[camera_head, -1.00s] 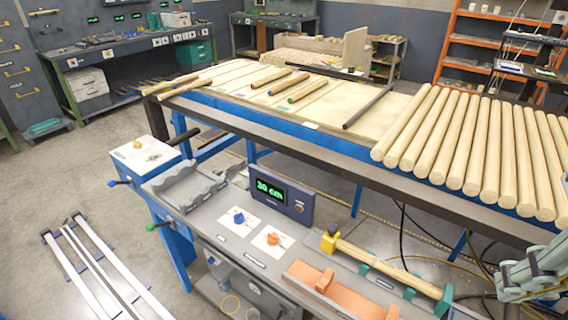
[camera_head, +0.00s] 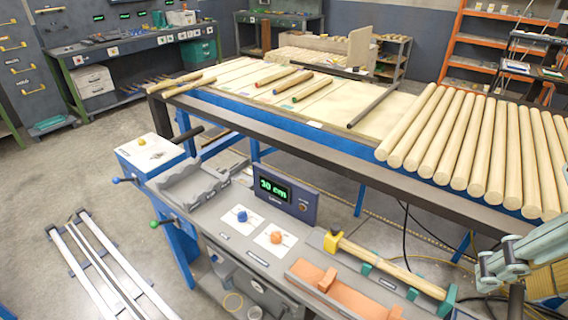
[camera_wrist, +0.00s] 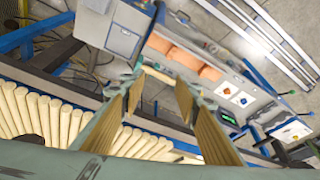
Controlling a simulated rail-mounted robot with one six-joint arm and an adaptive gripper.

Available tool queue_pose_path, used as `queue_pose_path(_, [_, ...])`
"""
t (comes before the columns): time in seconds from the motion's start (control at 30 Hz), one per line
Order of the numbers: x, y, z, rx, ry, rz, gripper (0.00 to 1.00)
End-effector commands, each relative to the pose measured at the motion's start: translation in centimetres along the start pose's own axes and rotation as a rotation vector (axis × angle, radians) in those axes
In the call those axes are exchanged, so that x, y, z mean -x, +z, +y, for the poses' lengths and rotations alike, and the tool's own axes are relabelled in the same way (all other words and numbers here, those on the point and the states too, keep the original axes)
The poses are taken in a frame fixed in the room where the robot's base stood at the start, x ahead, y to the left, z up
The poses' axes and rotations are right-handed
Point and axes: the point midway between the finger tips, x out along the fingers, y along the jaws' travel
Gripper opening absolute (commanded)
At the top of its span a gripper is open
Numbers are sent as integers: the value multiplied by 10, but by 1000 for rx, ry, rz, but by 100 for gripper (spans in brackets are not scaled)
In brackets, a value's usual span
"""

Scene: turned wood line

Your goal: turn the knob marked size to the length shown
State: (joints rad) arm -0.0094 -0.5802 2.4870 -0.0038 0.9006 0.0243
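The display box (camera_head: 283,193) on the grey bench shows green digits that read as 30 cm. In front of it are a blue knob (camera_head: 241,215) and an orange knob (camera_head: 276,237), each on a white plate. A yellow knob (camera_head: 141,142) sits on a white panel at the bench's left end. The knob labels are too small to read. My gripper (camera_wrist: 160,85) is open and empty. In the head view my gripper (camera_head: 488,272) is at the right edge, well right of the knobs.
A clamped wooden rod (camera_head: 390,264) and an orange trough (camera_head: 340,296) lie between my gripper and the knobs. Behind stands a long table (camera_head: 340,170) with several wooden rods (camera_head: 470,145). Metal rails (camera_head: 95,270) lie on the floor at left.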

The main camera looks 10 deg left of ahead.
Motion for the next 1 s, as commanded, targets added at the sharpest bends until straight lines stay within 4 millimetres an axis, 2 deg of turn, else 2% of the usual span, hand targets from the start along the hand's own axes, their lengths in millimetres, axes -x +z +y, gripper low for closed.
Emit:
queue_pose_path(0.53, [-10,-66,-18,-115,4,-80,34])
queue_pose_path(1.0, [-33,-126,-43,-225,25,-151,34])
